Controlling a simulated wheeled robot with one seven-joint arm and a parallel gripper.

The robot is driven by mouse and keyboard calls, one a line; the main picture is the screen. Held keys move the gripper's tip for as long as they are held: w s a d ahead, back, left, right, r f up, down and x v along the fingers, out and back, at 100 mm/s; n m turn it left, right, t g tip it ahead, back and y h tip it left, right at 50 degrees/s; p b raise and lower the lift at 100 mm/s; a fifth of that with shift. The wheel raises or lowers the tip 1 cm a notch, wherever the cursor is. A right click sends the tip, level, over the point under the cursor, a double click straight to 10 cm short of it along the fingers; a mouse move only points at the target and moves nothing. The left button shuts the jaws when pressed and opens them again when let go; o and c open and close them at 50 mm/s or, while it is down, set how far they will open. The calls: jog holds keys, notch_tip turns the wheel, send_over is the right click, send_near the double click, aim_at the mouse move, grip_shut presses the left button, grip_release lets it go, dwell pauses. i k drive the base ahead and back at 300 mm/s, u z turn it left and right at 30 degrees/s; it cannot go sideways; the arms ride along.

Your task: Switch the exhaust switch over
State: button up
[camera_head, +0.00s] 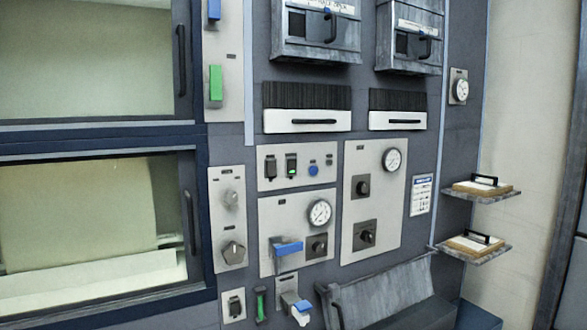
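A light panel (262,185) in the middle of the machine front carries a dark rocker switch (270,169) and, to its right, a second dark switch (291,166) with a green light. Another dark switch (235,305) sits on a small plate at the lower left. The labels are too small to read, so I cannot tell which one is the exhaust switch. My gripper is not in this view, and nothing of it touches the switches.
Blue-handled levers (287,248) stick out below the switch panel. Dials and gauges (319,213) surround them. A sloped grey bin (385,295) juts out at the lower right. Two small shelves (480,195) stand out at the right. Windowed doors (95,230) fill the left.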

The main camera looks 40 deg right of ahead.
aim_at(291, 169)
jog(key=u, duration=0.55)
jog(key=k, duration=1.25)
jog(key=z, duration=0.2)
jog(key=i, duration=0.6)
jog(key=z, duration=0.55)
jog(key=i, duration=0.9)
jog(key=u, duration=0.5)
